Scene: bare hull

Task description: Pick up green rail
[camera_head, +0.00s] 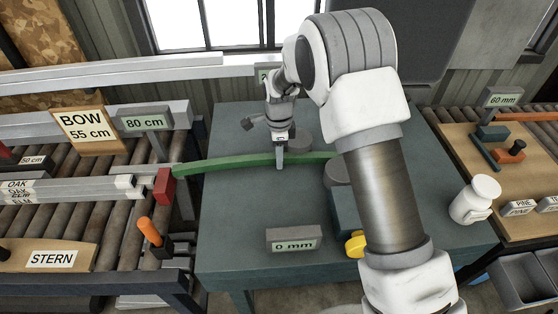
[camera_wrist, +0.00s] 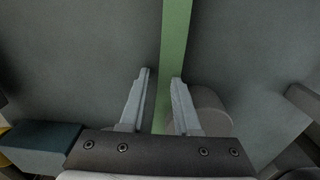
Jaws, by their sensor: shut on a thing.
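The green rail (camera_head: 225,162) is a long, thin, slightly curved strip over the blue-grey table (camera_head: 235,215). Its left end is at a red block (camera_head: 164,186), and its right part passes behind my arm. My gripper (camera_head: 280,162) is shut on the rail from above, near the middle of its visible length. In the wrist view the rail (camera_wrist: 175,35) runs up the picture between my two fingers (camera_wrist: 162,76). A gap shows beside the left finger there. I cannot tell whether the rail is clear of its supports.
Grey cylinders (camera_head: 300,142) stand by the rail. A "0 mm" sign (camera_head: 294,239), a white bottle (camera_head: 475,199) and a yellow item (camera_head: 355,244) are on or near the table. Roller conveyors flank it; the left one carries an orange-handled tool (camera_head: 150,231). The table's front left is clear.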

